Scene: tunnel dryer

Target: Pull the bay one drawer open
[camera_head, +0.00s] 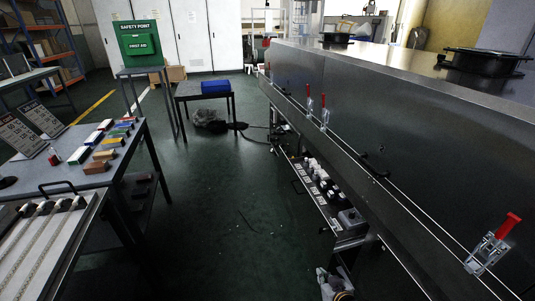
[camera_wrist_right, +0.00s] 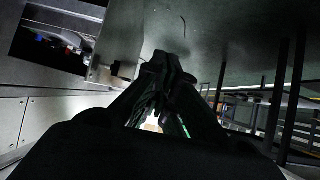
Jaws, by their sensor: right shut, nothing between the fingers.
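A long, low tray-like drawer (camera_head: 326,209) shows under the dryer's side in the head view. My right gripper (camera_head: 337,283) is low at the bottom of the head view, near the drawer's close end, and partly cut off and dark. In the right wrist view its fingers (camera_wrist_right: 168,65) meet at the tips, shut and empty. I see no contact with the handle. My left gripper is out of view.
The dryer wall (camera_head: 400,130) with red toggle clamps (camera_head: 508,226) runs along the right. A bench (camera_head: 75,165) with small coloured boxes stands left. A small table (camera_head: 203,90) with a blue bin is farther back. The green floor (camera_head: 230,210) between is mostly clear.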

